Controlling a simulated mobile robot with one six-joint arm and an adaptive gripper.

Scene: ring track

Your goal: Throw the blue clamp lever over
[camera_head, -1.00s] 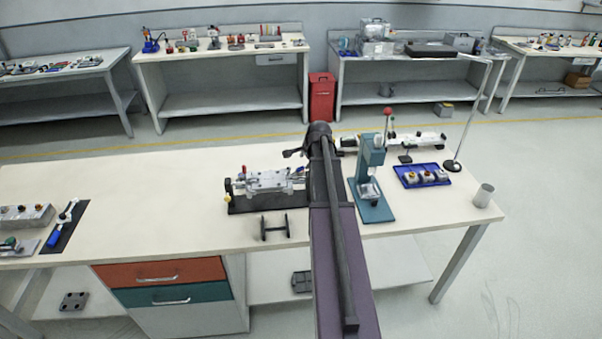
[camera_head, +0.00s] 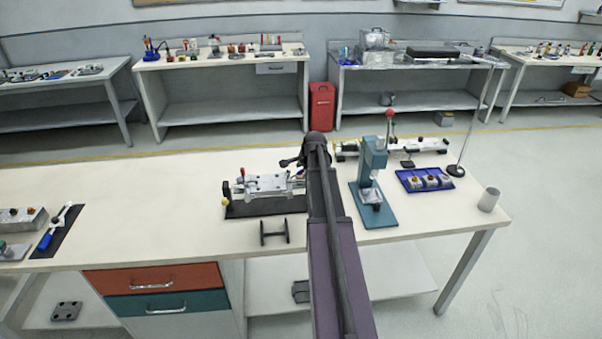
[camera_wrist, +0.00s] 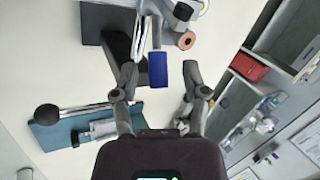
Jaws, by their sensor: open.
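The blue clamp lever (camera_wrist: 157,69) shows in the wrist view as a blue cylindrical grip on a grey arm. My gripper (camera_wrist: 160,84) is open, with one finger on each side of the blue grip. I cannot tell whether either finger touches it. The lever hangs from a fixture (camera_wrist: 117,30) with a dark base. In the head view the grey clamping fixture (camera_head: 265,186) stands on its black base.
A teal press (camera_head: 369,178) stands right of my arm and shows in the wrist view (camera_wrist: 70,128). A blue tray (camera_head: 424,180) and a grey cup (camera_head: 488,199) lie farther right. Another blue-handled clamp (camera_head: 52,232) is at far left. A black spool-like stand (camera_head: 273,232) is in front.

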